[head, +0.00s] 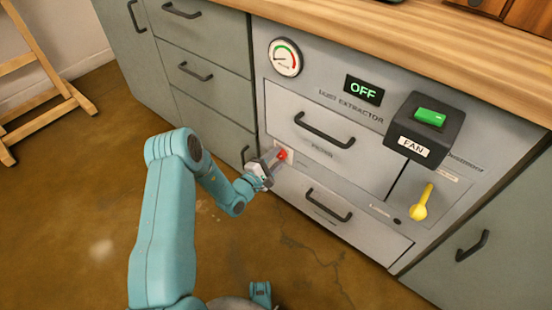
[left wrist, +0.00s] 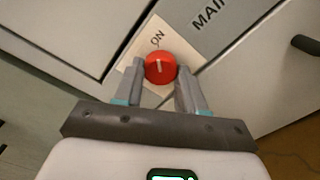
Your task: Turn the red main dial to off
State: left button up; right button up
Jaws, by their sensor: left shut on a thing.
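The red main dial (head: 283,154) is on the grey cabinet front, left of the drawers' middle. In the left wrist view the dial (left wrist: 160,67) sits on a pale plate (left wrist: 143,45) marked ON, beside the letters MAI. My right gripper is not in view.
A display (head: 363,90) reads OFF. A round gauge (head: 285,57), a FAN box with a green switch (head: 430,117) and a yellow lever (head: 421,203) are on the same panel. Drawer handles (head: 324,130) (head: 328,206) stick out nearby. A wooden easel (head: 40,85) stands at left.

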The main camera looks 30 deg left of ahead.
pick_arm(q)
jog(key=n+p, duration=0.1)
jog(key=n, duration=0.3)
jog(key=shift+n, duration=0.3)
jog(key=n+p, duration=0.1)
jog(key=n, duration=0.3)
jog(key=shift+f+p, duration=0.1)
jog(key=shift+p, duration=0.25)
jog(key=n+p, duration=0.1)
jog(key=n, duration=0.4)
jog(key=shift+d, duration=0.1)
jog(key=shift+s+f+n, duration=0.1)
jog(key=shift+n, duration=1.9)
jog(key=shift+d, duration=0.1)
jog(key=o, duration=1.1)
jog(key=shift+p, duration=0.3)
